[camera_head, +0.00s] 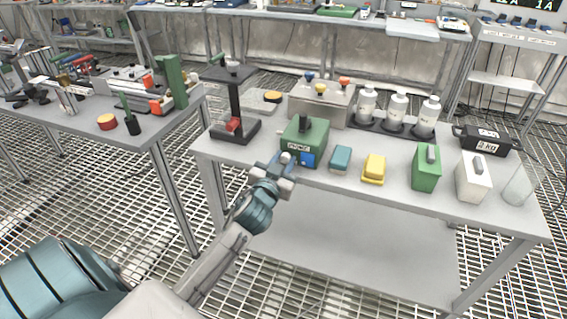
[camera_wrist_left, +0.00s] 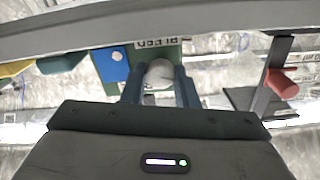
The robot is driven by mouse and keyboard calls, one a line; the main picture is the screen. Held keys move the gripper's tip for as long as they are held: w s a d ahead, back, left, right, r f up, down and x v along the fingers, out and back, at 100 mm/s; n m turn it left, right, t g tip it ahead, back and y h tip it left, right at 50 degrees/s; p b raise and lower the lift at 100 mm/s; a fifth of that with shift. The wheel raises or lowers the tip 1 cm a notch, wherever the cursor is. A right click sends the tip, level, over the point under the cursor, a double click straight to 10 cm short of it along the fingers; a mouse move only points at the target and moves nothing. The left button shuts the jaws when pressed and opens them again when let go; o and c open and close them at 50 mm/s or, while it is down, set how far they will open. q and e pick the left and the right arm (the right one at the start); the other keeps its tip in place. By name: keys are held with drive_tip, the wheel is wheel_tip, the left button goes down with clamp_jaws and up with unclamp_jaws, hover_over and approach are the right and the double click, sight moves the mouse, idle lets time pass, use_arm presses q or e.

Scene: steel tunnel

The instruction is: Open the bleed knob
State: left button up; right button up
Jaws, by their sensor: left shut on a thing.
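The green box (camera_head: 312,135) with a dark top cap and a blue panel (camera_head: 307,159) stands at the front of the right-hand table. Its front label reads BLEED in the wrist view, where the scene appears upside down. My left gripper (camera_head: 284,163) is at the box's front face, beside the blue panel. In the left wrist view its two fingers (camera_wrist_left: 158,88) are shut on a pale round knob (camera_wrist_left: 158,73), just by the label. In the head view the gripper hides the knob. How far the knob is turned cannot be told. My right gripper is not in view.
A teal block (camera_head: 341,158), a yellow block (camera_head: 374,168) and a green block (camera_head: 426,168) stand right of the box. A black stand (camera_head: 236,115) with a red part is to its left. A steel box (camera_head: 322,103) and white bottles (camera_head: 397,108) stand behind.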

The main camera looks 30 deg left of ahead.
use_arm(q)
drive_tip(key=shift+f, duration=0.15)
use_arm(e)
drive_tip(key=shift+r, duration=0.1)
use_arm(q)
drive_tip(key=o, duration=1)
drive_tip(key=shift+s, duration=0.25)
drive_tip(key=b+v, duration=0.1)
drive_tip(key=v, duration=0.9)
drive_tip(key=shift+s, duration=0.15)
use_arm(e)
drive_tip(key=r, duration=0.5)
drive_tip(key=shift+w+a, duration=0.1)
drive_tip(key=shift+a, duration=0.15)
use_arm(q)
drive_tip(key=shift+d, duration=0.15)
